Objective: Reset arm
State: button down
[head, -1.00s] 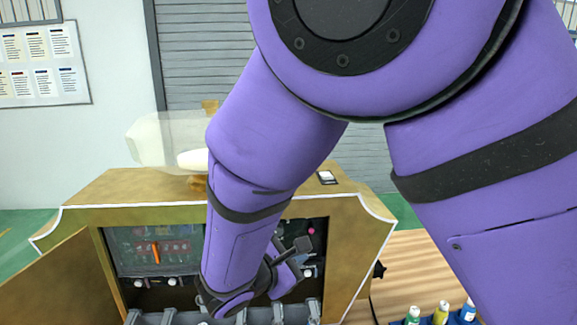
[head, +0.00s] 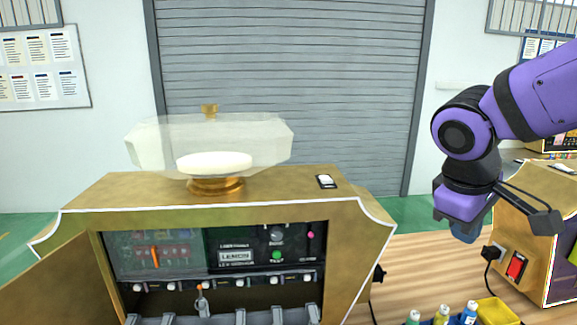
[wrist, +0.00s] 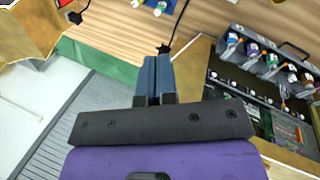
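My arm is raised at the right of the head view, with my gripper (head: 464,232) pointing down above the wooden table. In the wrist view its two blue-grey fingers (wrist: 156,75) lie side by side with no gap of note and nothing between them. The gripper is shut and empty, apart from any object. The gold perfume machine (head: 345,225) stands at the left of it, with its front door (head: 50,290) open. Inside are a black panel with a LEMON display (head: 236,256) and a row of nozzles.
A clear container (head: 150,145) with a gold knob stands on the machine. A second gold box with a red switch (head: 516,266) is close at the right.

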jog(key=s+d+r+m+t+y, duration=0.3)
jog(key=s+r+m, duration=0.2)
jog(key=s, duration=0.4)
jog(key=shift+m+t, duration=0.3)
jog(key=shift+m, duration=0.4)
